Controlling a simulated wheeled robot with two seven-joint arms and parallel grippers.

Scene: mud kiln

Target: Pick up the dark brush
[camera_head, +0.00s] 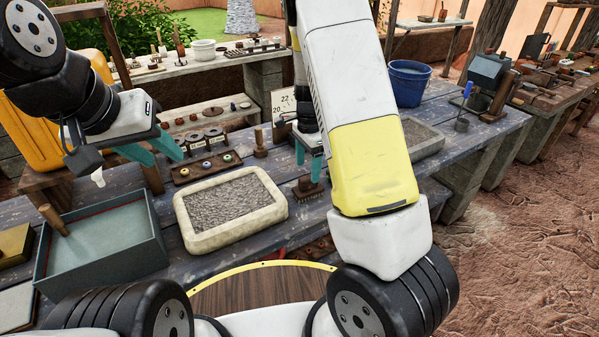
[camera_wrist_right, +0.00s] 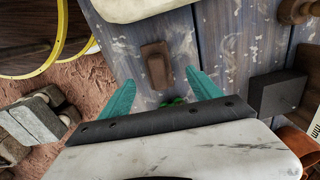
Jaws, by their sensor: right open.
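The dark brush (camera_head: 308,189) is on the blue-grey plank table, just right of the stone-rimmed tray. In the right wrist view its brown body (camera_wrist_right: 157,66) shows between and slightly beyond the fingertips. My right gripper (camera_head: 307,164) is open and empty above the brush, one teal finger on each side in the wrist view (camera_wrist_right: 160,82). I cannot tell the exact height gap. My left gripper (camera_head: 168,161) is open and empty, hanging over the table at the left. My right arm hides part of the table behind it.
The stone-rimmed tray (camera_head: 186,230) of grey grit sits left of the brush. A small wooden stamp (camera_head: 260,146) and a rack of small pots (camera_head: 206,168) stand behind. A grey water tub (camera_head: 155,262) is at left, a blue bucket (camera_head: 409,84) at back right.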

